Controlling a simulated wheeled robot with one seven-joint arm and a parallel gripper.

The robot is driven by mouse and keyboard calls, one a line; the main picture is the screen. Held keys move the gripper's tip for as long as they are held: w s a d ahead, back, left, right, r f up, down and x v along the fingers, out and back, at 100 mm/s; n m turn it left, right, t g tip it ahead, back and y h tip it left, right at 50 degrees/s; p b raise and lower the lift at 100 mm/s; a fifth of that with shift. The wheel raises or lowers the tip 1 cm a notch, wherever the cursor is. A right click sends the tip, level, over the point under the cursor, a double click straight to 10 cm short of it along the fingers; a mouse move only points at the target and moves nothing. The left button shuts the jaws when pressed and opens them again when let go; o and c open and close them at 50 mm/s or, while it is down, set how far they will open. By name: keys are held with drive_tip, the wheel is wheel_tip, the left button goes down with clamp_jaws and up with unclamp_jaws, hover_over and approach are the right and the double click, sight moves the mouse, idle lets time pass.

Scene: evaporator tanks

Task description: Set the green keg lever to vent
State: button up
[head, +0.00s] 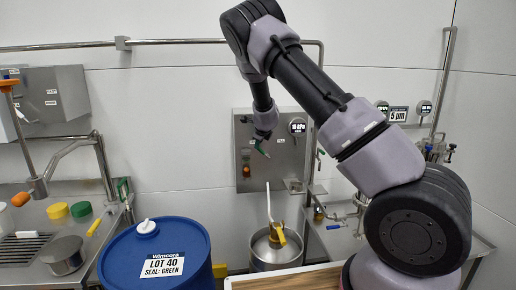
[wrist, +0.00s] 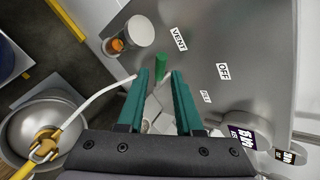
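The green lever (wrist: 161,66) shows in the wrist view as a short green bar in front of a grey steel panel (wrist: 240,40). Labels VENT (wrist: 178,40), OFF (wrist: 223,71) and a smaller third one (wrist: 206,96) are on the panel. I cannot tell which label the lever is set to. My gripper (wrist: 160,74) has its two teal fingers apart, with the lever showing just beyond and between the tips; contact is not clear. In the head view my gripper (head: 263,149) is in front of the steel panel (head: 280,125), and the lever cannot be made out.
A steel keg (head: 277,252) with a yellow coupler and pale hose (wrist: 105,92) stands below the panel. An orange button (wrist: 117,44) is beside the lever. A blue drum (head: 195,255) marked LOT 40 stands front left.

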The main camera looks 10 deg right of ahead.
drive_tip(key=shift+v, duration=1.75)
drive_tip(key=shift+d, duration=0.1)
drive_tip(key=s+r+n+g+y, duration=0.2)
drive_tip(key=s+r+n+y, duration=0.65)
drive_tip(key=s+r, duration=1.35)
drive_tip(key=s+d+r+n+h, duration=0.1)
drive_tip(key=s+d+n+h, duration=0.2)
drive_tip(key=s, duration=0.9)
drive_tip(key=s+d+r+n+h, duration=0.1)
drive_tip(key=s+d+n+h, duration=0.2)
drive_tip(key=s+n, duration=0.6)
drive_tip(key=s+d, duration=0.1)
drive_tip(key=s, duration=0.2)
drive_tip(key=shift+d+r, duration=0.25)
drive_tip(key=shift+r, duration=0.15)
